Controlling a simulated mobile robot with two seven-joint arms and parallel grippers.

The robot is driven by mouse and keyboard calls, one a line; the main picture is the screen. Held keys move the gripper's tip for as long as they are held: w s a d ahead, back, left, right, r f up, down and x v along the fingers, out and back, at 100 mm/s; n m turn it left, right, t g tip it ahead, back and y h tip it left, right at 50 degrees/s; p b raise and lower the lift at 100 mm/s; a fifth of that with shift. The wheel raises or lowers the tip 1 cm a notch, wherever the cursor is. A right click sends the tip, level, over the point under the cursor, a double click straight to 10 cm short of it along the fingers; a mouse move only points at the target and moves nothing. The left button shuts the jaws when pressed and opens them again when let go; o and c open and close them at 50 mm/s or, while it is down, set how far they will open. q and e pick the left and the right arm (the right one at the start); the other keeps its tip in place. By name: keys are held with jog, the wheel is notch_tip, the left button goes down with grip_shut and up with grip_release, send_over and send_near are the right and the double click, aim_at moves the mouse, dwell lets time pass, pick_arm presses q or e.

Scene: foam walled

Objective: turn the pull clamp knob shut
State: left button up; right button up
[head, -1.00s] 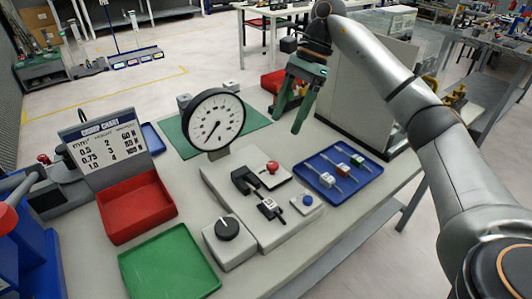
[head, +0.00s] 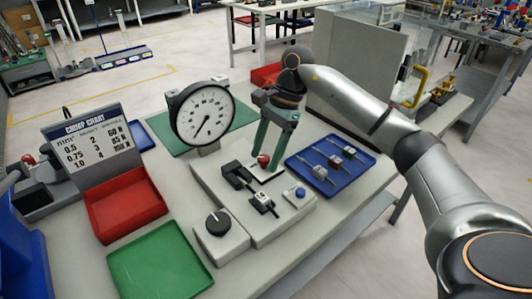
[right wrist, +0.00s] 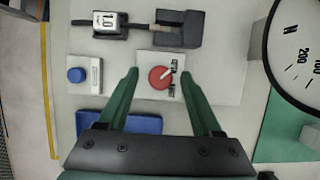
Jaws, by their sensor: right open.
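The pull clamp knob is a small red knob (head: 263,160) on a pale square plate of the grey tester base. In the right wrist view the red knob (right wrist: 160,77) has a white pointer line and small dark labels to one side. My right gripper (head: 272,152) has green fingers pointing down just above the knob. In the right wrist view the open fingers (right wrist: 160,75) stand on either side of the knob, with gaps on both sides. I cannot tell whether they are down at its height. My left gripper is not in view.
A round dial gauge (head: 203,113) stands behind the base. A black clamp block (head: 237,174), a blue button (head: 300,192) and a black selector dial (head: 217,223) are nearby. A blue tray (head: 345,178) with several parts lies to the right. Red (head: 125,207) and green (head: 158,262) trays are at left.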

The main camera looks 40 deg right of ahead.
grip_shut()
dwell(0.6)
